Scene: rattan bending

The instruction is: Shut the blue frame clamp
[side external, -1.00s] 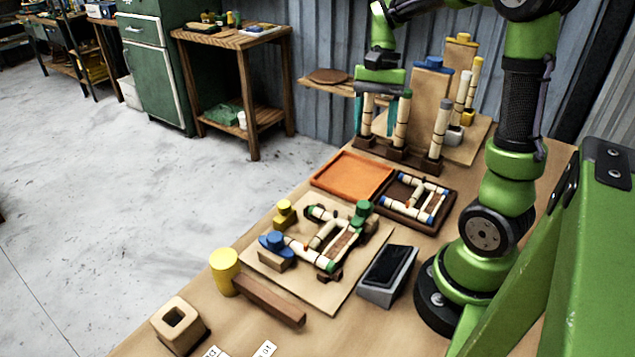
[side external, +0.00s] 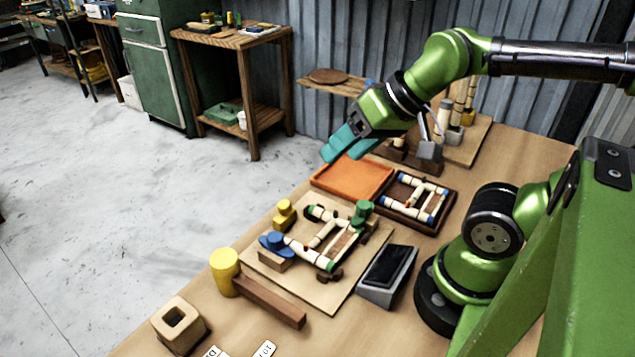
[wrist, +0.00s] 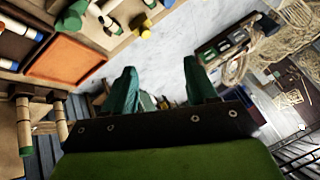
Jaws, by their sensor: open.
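The blue frame clamp (side external: 272,243) stands on the left side of the light wooden board (side external: 345,297), a blue knob on a wooden block. Beside it on the board is a frame of pale rattan poles (side external: 325,237) with green and dark joints. A yellow clamp (side external: 285,212) and a green clamp (side external: 362,211) stand at the board's far side. My gripper (side external: 337,152) has teal fingers and hangs above the far edge of the orange tray, apart from the blue clamp. In the wrist view my gripper (wrist: 160,85) shows two fingers spread with nothing between them.
The orange tray (side external: 350,176) and a dark tray (side external: 440,208) with a smaller frame lie behind the board. A yellow cylinder (side external: 224,270), brown bar (side external: 270,300), hollow block (side external: 180,322) and grey device (side external: 388,275) surround it. Upright poles (side external: 458,105) stand at the back.

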